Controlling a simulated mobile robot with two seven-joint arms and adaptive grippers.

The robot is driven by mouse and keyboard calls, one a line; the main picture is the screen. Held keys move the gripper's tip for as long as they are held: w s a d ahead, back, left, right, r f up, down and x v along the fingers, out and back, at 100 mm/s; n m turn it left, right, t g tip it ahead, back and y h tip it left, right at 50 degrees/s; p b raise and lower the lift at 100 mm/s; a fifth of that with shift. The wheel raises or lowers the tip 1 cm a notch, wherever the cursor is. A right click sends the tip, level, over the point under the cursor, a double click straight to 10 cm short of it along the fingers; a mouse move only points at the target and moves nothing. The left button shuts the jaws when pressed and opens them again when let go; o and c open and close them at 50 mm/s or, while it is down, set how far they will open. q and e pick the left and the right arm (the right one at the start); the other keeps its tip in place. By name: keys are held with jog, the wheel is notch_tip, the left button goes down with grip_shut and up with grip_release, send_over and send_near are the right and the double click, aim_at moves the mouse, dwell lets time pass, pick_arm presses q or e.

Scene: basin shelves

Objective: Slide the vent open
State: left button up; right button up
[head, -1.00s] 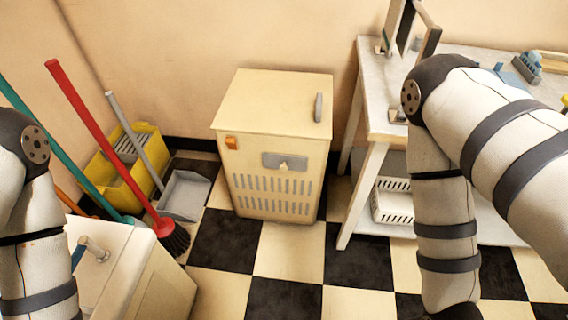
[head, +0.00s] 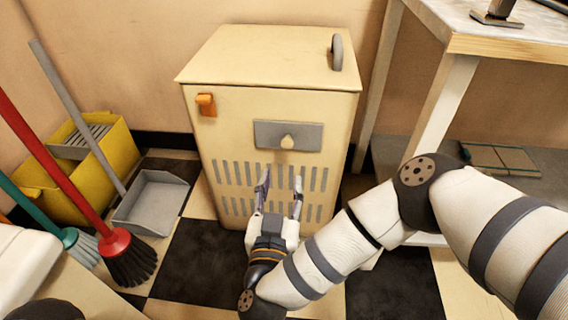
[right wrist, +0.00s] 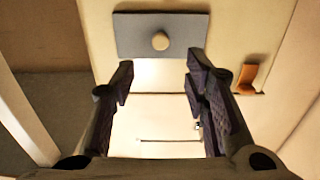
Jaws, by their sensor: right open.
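The cream cabinet (head: 235,120) stands on the floor by the wall. Its front carries a grey plate (head: 265,134) with a small pale knob (head: 287,142), above rows of grey vent slots (head: 228,172). My right gripper (head: 281,181) is open and empty, pointing up in front of the slots, just below the plate in the head view. In the right wrist view the plate (right wrist: 135,36) and knob (right wrist: 160,41) show beyond the fingertips, the knob roughly centred between the fingers (right wrist: 160,72) and apart from them. My left gripper is not in view.
An orange latch (head: 206,104) is on the cabinet front's upper left, and a grey handle (head: 337,52) on its top. A yellow bucket (head: 115,150), dustpan (head: 152,202) and red broom (head: 118,243) stand left. A table (head: 505,45) is at right.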

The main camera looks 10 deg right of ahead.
aim_at(286, 144)
jog(key=b+x, duration=0.4)
jog(key=x, duration=0.6)
jog(key=shift+w+d, duration=0.15)
jog(key=shift+w, duration=0.2)
jog(key=shift+w+d+r, duration=0.1)
jog(key=shift+w, duration=0.35)
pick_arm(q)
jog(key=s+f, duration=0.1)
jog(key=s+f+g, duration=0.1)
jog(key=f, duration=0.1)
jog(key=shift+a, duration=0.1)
pick_arm(e)
grip_shut()
